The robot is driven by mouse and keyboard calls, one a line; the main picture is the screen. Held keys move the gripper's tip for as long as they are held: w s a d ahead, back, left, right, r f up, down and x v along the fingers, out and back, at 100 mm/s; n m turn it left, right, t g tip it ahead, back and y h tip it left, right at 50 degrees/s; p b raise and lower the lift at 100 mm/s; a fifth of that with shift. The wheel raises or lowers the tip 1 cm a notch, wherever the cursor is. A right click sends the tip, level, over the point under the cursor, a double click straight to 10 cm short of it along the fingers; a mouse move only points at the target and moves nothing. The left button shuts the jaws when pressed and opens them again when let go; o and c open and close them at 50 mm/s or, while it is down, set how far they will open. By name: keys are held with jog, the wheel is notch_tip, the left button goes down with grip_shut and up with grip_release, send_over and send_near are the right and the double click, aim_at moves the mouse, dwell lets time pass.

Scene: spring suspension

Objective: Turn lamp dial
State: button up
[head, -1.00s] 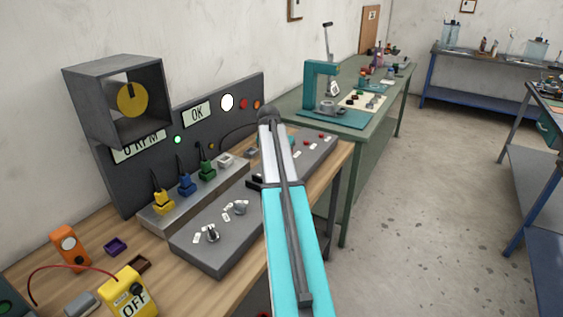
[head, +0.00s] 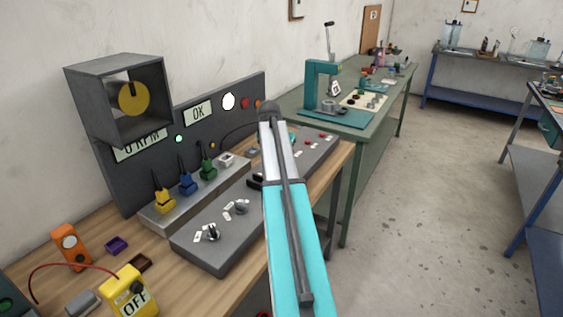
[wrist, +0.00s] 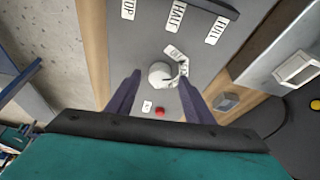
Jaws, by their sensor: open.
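A pale round dial (wrist: 160,73) sits on the grey control panel (wrist: 145,35) in the wrist view, with small white labels around its right side; one seems to read OFF. My gripper (wrist: 159,78) is open, with one dark finger on each side of the dial. I cannot tell whether the fingers touch it. In the head view the same panel (head: 213,257) lies along the bench, and my arm covers its middle, hiding this dial and my gripper.
A red button (wrist: 160,112) sits just below the dial. Other knobs (head: 212,232) are at the panel's near end. Yellow, blue and green plugs (head: 187,183) stand behind it.

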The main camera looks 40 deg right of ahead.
jog(key=b+v, duration=0.1)
jog(key=v, duration=1.1)
jog(key=shift+a+r+b, duration=0.15)
jog(key=shift+r+b, duration=0.05)
jog(key=shift+b, duration=0.2)
